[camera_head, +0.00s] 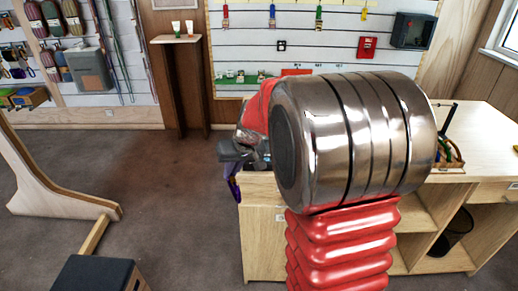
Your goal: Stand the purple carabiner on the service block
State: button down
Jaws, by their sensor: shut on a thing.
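My gripper (233,160) is shut on the purple carabiner (233,187), which hangs below the dark fingers, left of the bench's front corner. The fingers cover the carabiner's upper part, and its lower part points down. I cannot tell for sure which thing is the service block. A low wooden block with a dark top (92,275) stands on the floor at the lower left, cut by the frame edge, well apart from my gripper. My own arm hides much of the bench top.
The wooden bench (480,140) with open shelves fills the right; a tray of small gear (449,158) and a bin (455,235) show there. A curved wooden stand (50,195) is at the left. The floor between stand and bench is clear. A narrow shelf stand (186,90) is behind.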

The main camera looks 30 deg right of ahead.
jog(key=a+f+n, duration=0.1)
jog(key=a+f, duration=0.3)
jog(key=a, duration=0.3)
jog(key=w+a+f+n+y, duration=0.1)
jog(key=a+f+n, duration=0.1)
jog(key=a+f, duration=0.2)
jog(key=a, duration=0.3)
jog(key=shift+a, duration=0.3)
jog(key=shift+w, duration=0.1)
